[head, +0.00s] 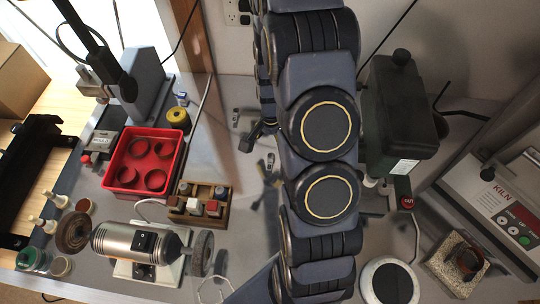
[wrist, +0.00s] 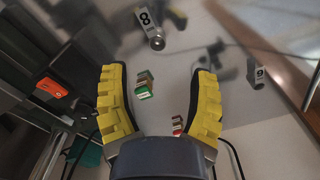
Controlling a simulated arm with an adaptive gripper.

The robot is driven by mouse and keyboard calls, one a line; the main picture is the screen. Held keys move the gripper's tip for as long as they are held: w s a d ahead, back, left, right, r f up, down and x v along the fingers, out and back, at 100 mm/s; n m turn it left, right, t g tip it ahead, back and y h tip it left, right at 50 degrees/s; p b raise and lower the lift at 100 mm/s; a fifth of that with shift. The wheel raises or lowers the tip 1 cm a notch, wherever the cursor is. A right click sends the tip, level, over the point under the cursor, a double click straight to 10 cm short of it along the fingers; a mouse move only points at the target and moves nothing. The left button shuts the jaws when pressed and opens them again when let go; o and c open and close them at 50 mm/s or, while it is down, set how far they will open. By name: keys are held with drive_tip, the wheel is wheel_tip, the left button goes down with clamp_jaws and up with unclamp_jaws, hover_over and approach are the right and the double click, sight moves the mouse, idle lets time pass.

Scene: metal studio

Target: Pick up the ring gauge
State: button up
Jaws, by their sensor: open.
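My gripper (wrist: 160,95) is open in the wrist view, its two yellow padded fingers wide apart with nothing touching them. In the head view it is mostly hidden by my arm. I cannot surely single out the ring gauge. Several dark red ring shapes (head: 155,180) lie in the red tray (head: 125,186), left of my arm in the head view. Between and beyond the fingers, small red, white and green pieces (wrist: 143,84) lie on the grey bench. A small metal piece with an "8" tag (wrist: 150,28) lies farther off, and a "9" tag piece (wrist: 258,78) lies right.
A wooden block holder (head: 199,203) and a bench grinder (head: 143,244) stand on the left. A dark green machine (head: 400,110) and the kiln (head: 500,200) stand on the right. A round white-rimmed plate (head: 389,281) lies at the front right. Some bench beside my arm is bare.

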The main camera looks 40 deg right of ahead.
sight(271, 158)
wheel_tip(271, 158, down, 7)
drive_tip(key=shift+s+r, duration=0.15)
drive_tip(key=shift+r, duration=0.05)
drive_tip(key=c, duration=1)
